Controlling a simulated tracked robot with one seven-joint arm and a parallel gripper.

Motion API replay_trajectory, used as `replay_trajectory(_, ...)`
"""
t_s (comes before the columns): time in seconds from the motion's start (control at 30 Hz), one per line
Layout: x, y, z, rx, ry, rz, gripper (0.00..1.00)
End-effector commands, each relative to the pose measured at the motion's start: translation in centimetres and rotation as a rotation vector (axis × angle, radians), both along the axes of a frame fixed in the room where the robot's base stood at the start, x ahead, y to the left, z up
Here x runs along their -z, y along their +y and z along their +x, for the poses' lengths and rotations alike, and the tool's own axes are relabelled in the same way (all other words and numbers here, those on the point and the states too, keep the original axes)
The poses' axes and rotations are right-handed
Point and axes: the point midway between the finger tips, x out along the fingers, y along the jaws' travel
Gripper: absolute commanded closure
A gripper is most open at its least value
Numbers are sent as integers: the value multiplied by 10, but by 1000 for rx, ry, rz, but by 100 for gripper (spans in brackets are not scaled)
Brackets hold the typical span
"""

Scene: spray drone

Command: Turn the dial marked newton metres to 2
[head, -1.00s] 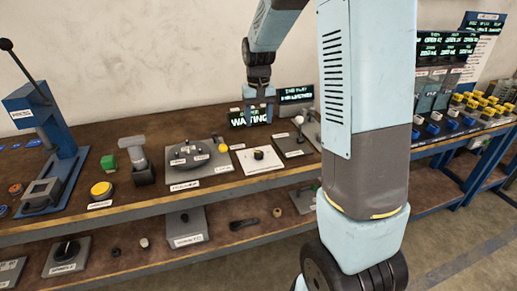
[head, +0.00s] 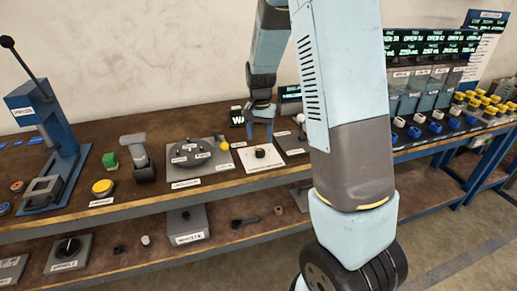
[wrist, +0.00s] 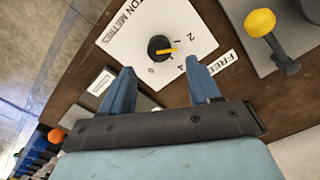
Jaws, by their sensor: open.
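The dial is a black round knob (wrist: 160,47) with an orange pointer on a white plate (wrist: 125,42). Its label reads "...TON METRES", partly cut off in the wrist view. The numbers 2, 4 and 6 show around it, and the pointer lies between 2 and 4. In the head view the dial (head: 260,153) sits on its white plate on the bench top. My gripper (wrist: 157,70) is open and empty, its two blue fingers spread short of the knob, which shows ahead between them. In the head view my gripper (head: 259,140) hangs just behind the dial.
A grey plate with a yellow-knobbed lever (wrist: 260,23) lies beside the dial plate. In the head view a round grey device (head: 190,153) stands left of the dial, with a yellow button (head: 103,187) farther left.

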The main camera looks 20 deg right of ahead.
Motion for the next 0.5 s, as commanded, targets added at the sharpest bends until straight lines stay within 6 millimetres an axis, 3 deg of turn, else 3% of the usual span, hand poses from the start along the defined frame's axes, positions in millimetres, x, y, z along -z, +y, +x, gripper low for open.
replay_trajectory(0.23,40,-1,-1,1,3,-1,38)
replay_trajectory(0.5,60,0,0,-1,1,0,38)
